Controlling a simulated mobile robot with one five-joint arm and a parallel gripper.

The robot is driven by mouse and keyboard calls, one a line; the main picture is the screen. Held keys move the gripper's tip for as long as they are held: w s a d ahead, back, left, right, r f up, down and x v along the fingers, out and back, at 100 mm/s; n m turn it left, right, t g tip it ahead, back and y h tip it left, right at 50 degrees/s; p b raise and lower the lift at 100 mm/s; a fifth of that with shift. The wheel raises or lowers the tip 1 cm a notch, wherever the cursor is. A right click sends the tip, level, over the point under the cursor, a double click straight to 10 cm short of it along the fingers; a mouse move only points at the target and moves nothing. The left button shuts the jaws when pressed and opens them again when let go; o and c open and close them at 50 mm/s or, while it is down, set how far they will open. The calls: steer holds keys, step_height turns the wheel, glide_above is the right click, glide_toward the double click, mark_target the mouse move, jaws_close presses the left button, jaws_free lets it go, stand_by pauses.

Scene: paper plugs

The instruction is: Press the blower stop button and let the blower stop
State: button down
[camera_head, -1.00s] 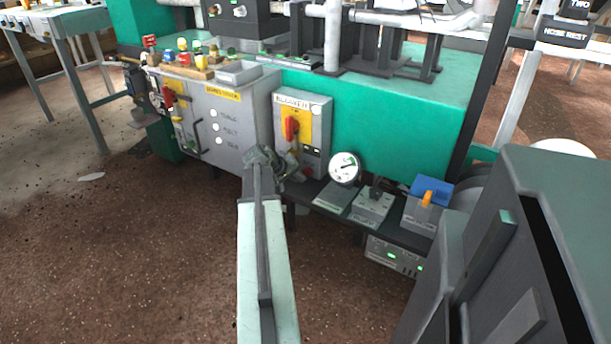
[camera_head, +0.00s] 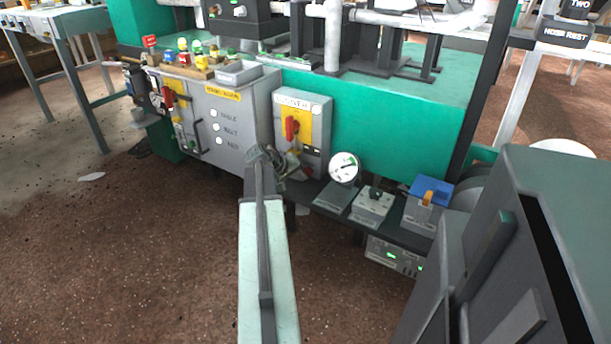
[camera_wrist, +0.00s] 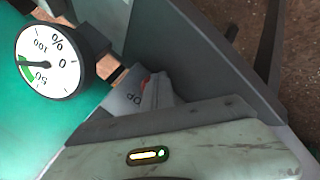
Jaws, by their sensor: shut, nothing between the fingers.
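The grey blower box (camera_head: 318,100) hangs on the front of the green machine, with a red rotary handle (camera_head: 291,127) on a yellow plate. In the wrist view a small red patch (camera_wrist: 145,82) shows beside the letters "OP" on the box's face; most of the button there is hidden behind my fingers. My gripper (camera_head: 280,165) is shut and empty at the lower part of the box. It also shows in the wrist view (camera_wrist: 158,90), its fingertips close to the red patch. I cannot tell whether they touch it. The dial gauge (camera_head: 344,168) reads near 50 in the wrist view.
A grey control cabinet (camera_head: 235,125) stands left of the blower box. A dark shelf (camera_head: 325,205) below holds small grey boxes and a blue-topped box (camera_head: 431,190). The brown floor (camera_head: 130,260) at the left is mostly clear.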

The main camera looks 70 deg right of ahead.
steer(key=shift+d, duration=0.1)
stand_by(0.4)
steer(key=shift+w+a, duration=0.2)
steer(key=shift+a, duration=0.7)
steer(key=shift+w+a, duration=0.2)
steer(key=shift+a, duration=0.6)
steer(key=shift+w+a, duration=0.25)
steer(key=shift+a, duration=0.6)
steer(key=shift+w+a, duration=0.2)
steer(key=shift+a, duration=0.6)
steer(key=shift+w, duration=0.1)
